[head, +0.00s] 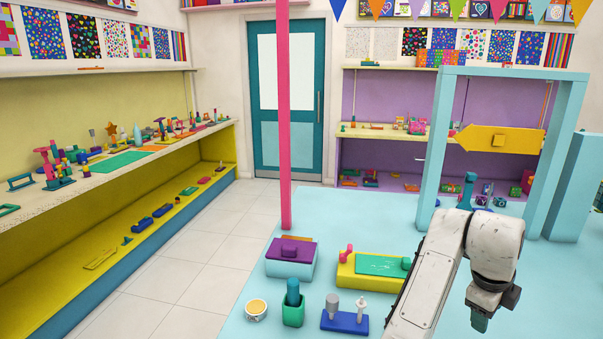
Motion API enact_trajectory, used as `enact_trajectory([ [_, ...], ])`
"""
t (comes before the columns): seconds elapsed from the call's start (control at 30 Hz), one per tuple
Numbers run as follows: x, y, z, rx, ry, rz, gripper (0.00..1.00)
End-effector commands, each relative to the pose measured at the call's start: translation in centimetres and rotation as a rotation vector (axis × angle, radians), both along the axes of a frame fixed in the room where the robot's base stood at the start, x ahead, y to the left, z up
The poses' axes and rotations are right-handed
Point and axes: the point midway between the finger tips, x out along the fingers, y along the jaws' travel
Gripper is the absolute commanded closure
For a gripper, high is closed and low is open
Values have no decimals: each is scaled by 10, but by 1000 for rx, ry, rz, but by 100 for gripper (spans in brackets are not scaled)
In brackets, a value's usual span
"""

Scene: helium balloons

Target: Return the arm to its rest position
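My white arm rises from the bottom edge at the right of the head view, over a light blue work surface (240,318). Its wrist bends over, and my gripper (479,322) hangs pointing down at the lower right. Only a small dark part of the gripper shows, so I cannot tell whether its fingers are open or shut. I see no object hanging from it. Part of the work surface behind the arm is hidden.
A blue frame (450,72) with a yellow arrow (497,138) stands behind my arm. Left of the arm are a yellow block (352,280), a blue stand (345,322), a green cup (293,315) and a purple-topped box (289,262). A pink post (284,120) rises farther back.

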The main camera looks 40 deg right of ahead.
Motion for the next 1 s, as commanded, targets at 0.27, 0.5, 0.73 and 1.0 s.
enact_trajectory([
  [0.27,19,25,-34,-137,298,791,43],
  [0.5,32,88,-90,-153,542,1533,43],
  [0.73,11,183,-159,-100,671,2275,43],
  [1.0,-42,286,-210,-46,605,2926,43],
])
